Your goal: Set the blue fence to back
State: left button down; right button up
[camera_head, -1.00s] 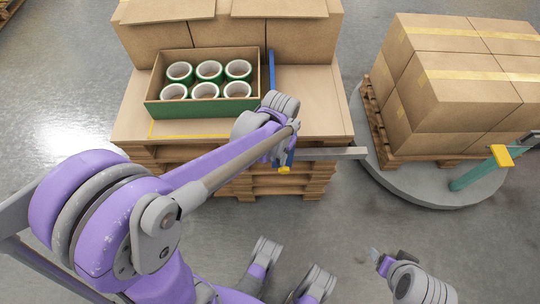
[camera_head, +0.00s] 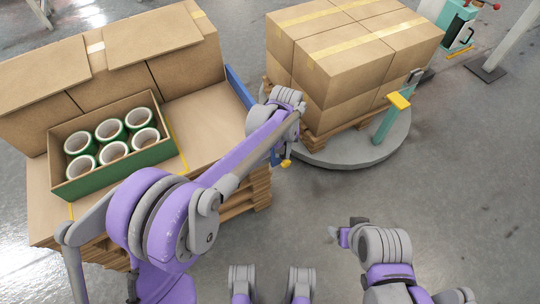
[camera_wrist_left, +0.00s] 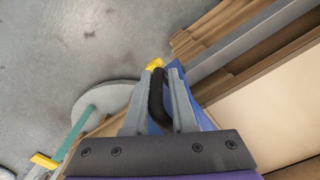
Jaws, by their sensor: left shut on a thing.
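The blue fence (camera_head: 240,88) is a long bar along the right edge of the cardboard-topped pallet table (camera_head: 210,105), well apart from the open box. My left gripper (camera_head: 280,152) is at its near end, partly hidden by my own arm. In the left wrist view, its fingers (camera_wrist_left: 157,95) are shut on a black handle (camera_wrist_left: 156,98) with a yellow end (camera_wrist_left: 154,64); the blue fence (camera_wrist_left: 205,118) runs just beside and below them. My right gripper (camera_head: 336,235) is low in the head view, away from the table, and its fingers are too small to read.
The open box (camera_head: 120,172) holds several green-and-white tape rolls (camera_head: 110,130). Large cartons (camera_head: 120,65) stand behind it. Stacked cartons (camera_head: 345,60) sit on a round grey turntable (camera_head: 345,155) at right, beside a teal post (camera_head: 388,122). The floor in front is clear.

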pick_arm(q)
jog(key=shift+w+d, duration=0.1)
jog(key=shift+d, duration=0.15)
jog(key=c, duration=0.8)
grip_release()
jog(key=shift+c, duration=0.2)
notch_tip(320, 180, up, 11)
jog(key=shift+a+f+p, duration=0.1)
jog(key=shift+p, duration=1.1)
